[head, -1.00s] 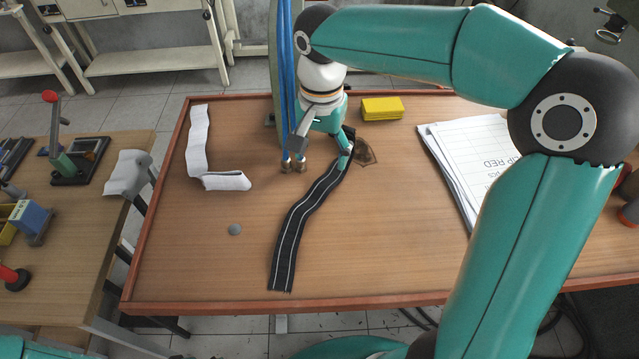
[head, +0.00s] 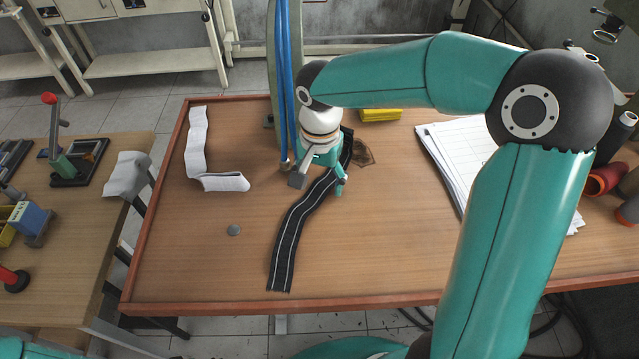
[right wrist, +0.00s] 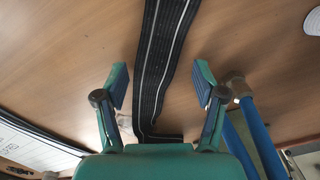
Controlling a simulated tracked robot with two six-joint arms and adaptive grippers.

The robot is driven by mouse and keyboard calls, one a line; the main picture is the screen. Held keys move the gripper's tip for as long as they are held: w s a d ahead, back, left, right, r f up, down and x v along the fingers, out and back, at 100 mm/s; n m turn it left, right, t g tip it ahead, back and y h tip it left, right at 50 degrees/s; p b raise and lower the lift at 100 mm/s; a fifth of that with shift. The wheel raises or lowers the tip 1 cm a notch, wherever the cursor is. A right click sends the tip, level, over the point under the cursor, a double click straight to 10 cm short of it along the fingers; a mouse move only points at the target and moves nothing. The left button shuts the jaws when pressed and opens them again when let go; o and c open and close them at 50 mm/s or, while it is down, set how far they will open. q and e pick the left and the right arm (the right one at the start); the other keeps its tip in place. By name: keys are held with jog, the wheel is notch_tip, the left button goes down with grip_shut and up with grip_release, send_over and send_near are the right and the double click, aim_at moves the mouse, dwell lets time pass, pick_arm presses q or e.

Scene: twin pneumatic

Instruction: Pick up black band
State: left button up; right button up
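The black band (head: 288,238) with pale lengthwise stripes lies in a gentle curve on the wooden table (head: 400,255). Its far part passes behind my right gripper (head: 319,184). The right gripper is open, with one finger on each side of the band. In the right wrist view the band (right wrist: 164,45) runs between the two spread fingers (right wrist: 160,84), and neither finger touches it there. Whether the fingertips touch the table is unclear. My left gripper is not in view.
A yellow block (head: 380,115) sits behind my arm, and papers (head: 455,150) lie on the right. Blue hoses (head: 284,80) hang close to the gripper's left. The front middle is clear.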

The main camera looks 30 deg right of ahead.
jog(key=c, duration=1)
jog(key=shift+c, duration=0.3)
jog(key=shift+r, duration=0.1)
